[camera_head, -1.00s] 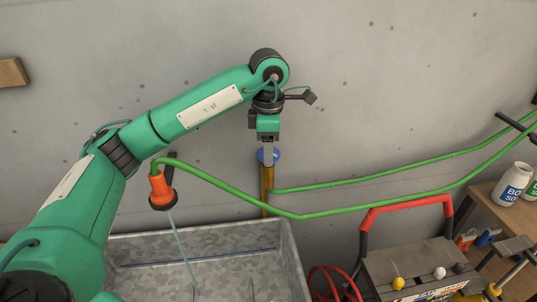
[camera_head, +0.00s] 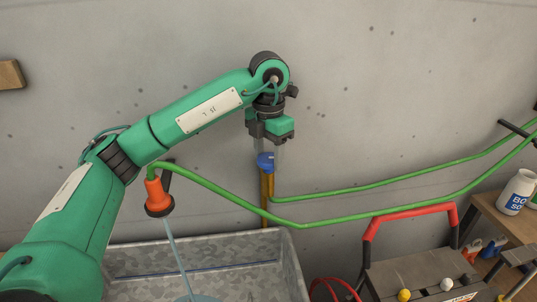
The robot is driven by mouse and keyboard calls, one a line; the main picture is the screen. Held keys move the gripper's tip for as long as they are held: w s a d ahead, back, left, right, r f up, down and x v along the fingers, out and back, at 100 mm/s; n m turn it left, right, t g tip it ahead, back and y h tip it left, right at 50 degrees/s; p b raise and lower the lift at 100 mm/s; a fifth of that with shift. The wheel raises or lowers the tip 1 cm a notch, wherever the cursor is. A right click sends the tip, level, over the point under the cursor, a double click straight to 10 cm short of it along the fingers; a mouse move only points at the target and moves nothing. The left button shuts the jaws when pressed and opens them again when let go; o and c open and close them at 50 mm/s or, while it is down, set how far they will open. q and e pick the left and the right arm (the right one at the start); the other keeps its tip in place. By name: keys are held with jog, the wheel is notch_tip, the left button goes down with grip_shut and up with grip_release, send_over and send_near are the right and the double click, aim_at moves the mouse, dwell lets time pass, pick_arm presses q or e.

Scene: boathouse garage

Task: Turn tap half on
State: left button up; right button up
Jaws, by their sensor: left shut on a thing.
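The tap is a brass pipe (camera_head: 265,188) on the concrete wall with a blue handle (camera_head: 265,160) on top. My left gripper (camera_head: 268,154) points down from above, shut on the blue handle with a finger on each side. A green hose (camera_head: 365,212) runs from the tap area to the right and loops back to an orange spray nozzle (camera_head: 158,194) at left. A stream of water (camera_head: 178,255) falls from the nozzle into the galvanized metal trough (camera_head: 296,272). My right gripper is not in view.
A toolbox with a red handle (camera_head: 412,208) stands right of the trough, with a red coiled cable (camera_head: 330,284) between them. A wooden bench (camera_head: 490,205) at far right carries a white bottle (camera_head: 516,192).

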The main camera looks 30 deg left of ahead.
aim_at(269, 158)
pick_arm(q)
jog(key=shift+r+n, duration=0.1)
jog(key=shift+n, duration=0.2)
jog(key=o, duration=1)
jog(key=shift+r, duration=6.85)
jog(key=shift+r, duration=0.1)
